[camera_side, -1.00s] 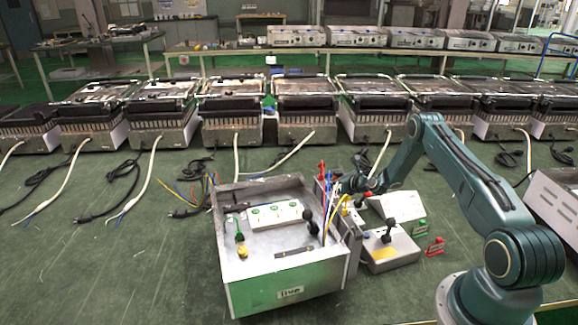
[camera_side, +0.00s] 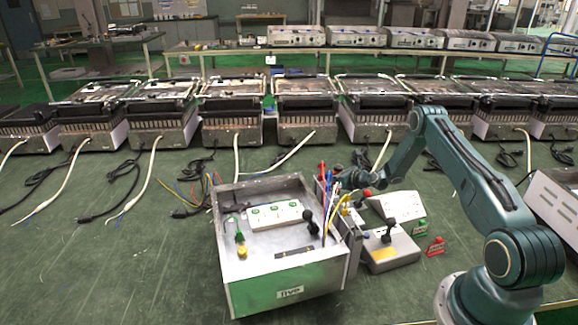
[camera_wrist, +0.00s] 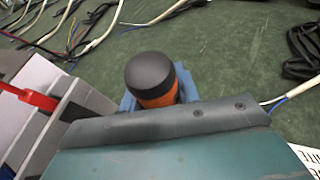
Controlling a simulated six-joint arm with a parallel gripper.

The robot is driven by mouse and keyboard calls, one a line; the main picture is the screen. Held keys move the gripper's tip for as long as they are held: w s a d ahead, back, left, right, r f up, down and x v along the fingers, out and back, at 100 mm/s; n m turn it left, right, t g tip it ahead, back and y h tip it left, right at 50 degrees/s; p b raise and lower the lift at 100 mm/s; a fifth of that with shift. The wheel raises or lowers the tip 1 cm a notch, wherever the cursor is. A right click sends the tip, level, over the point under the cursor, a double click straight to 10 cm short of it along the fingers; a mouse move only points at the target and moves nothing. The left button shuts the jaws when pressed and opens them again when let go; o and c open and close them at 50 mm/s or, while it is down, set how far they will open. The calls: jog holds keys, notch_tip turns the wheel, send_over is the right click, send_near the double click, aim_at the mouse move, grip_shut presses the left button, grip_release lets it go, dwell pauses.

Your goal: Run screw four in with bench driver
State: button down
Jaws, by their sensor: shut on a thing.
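An open metal housing (camera_side: 290,287) with a printed label stands on the green bench in the side view. Inside it are a white terminal strip (camera_side: 274,214), a yellow-based part (camera_side: 241,251) and a black knob (camera_side: 307,216). In the wrist view my gripper (camera_wrist: 157,98) has its blue fingers on either side of an orange, black-capped handle (camera_wrist: 150,73), which looks like the bench driver, and is shut on it. In the side view my wrist is just beyond the housing's right wall; the fingertips are hard to make out. I cannot pick out screw four.
A grey box with a black lever (camera_side: 387,233) stands right of the housing, near green (camera_side: 420,228) and red (camera_side: 436,246) small parts. Several grills with loose cables line the back. The bench at front left is clear.

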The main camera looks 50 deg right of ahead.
notch_tip(320, 180, up, 18)
dwell(0.6)
jog(key=shift+r, duration=0.1)
dwell(0.4)
notch_tip(320, 180, up, 7)
jog(key=w+a+n+y, duration=0.45)
jog(key=w+a, duration=0.55)
jog(key=a, duration=0.5)
jog(key=w+a+n+g+y, duration=0.1)
jog(key=w+a+n+y, duration=0.15)
jog(key=a, duration=0.95)
jog(key=w+a+n+g+y, duration=0.2)
jog(key=w+a+y, duration=0.1)
jog(key=a, duration=0.9)
jog(key=shift+a+f, duration=0.1)
jog(key=shift+f, duration=2.5)
jog(key=shift+f, duration=0.25)
